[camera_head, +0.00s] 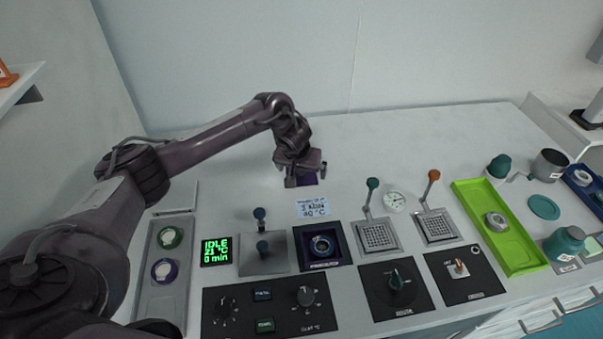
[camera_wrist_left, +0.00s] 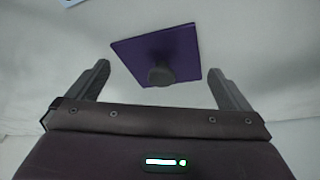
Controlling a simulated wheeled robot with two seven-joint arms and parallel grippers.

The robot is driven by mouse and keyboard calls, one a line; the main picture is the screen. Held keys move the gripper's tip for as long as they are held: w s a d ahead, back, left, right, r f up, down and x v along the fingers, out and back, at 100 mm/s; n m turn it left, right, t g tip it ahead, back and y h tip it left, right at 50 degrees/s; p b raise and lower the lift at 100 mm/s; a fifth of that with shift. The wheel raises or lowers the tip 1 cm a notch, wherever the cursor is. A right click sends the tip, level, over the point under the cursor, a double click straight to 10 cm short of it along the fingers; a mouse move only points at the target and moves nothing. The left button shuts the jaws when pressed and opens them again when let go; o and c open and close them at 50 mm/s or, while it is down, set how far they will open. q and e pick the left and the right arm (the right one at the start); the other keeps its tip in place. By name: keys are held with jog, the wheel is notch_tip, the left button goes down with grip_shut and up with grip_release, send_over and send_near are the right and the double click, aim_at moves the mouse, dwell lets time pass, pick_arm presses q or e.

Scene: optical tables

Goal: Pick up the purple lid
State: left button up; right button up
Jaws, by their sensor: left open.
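The purple lid (camera_wrist_left: 183,48) is a flat square plate with a dark round knob (camera_wrist_left: 161,75). It lies on the white table top and shows between the fingers in the left wrist view. In the head view only part of the lid (camera_head: 308,180) shows, since my left gripper (camera_head: 306,181) hides the rest. My left gripper also shows in the left wrist view (camera_wrist_left: 158,88), open, with its two fingers apart on either side of the knob. No finger visibly touches the lid or knob. My right gripper is in neither view.
A label card (camera_head: 313,207) lies just in front of the lid. Nearer are a square dark unit (camera_head: 337,259), levers with metal grids (camera_head: 376,236) and a green display (camera_head: 216,251). A green tray (camera_head: 515,255) is at right. The table behind the lid is clear up to the wall.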

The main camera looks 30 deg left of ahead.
pick_arm(q)
jog(key=shift+w+f, duration=0.1)
jog(key=shift+f, duration=0.1)
jog(key=c, duration=0.9)
jog(key=shift+c, duration=0.3)
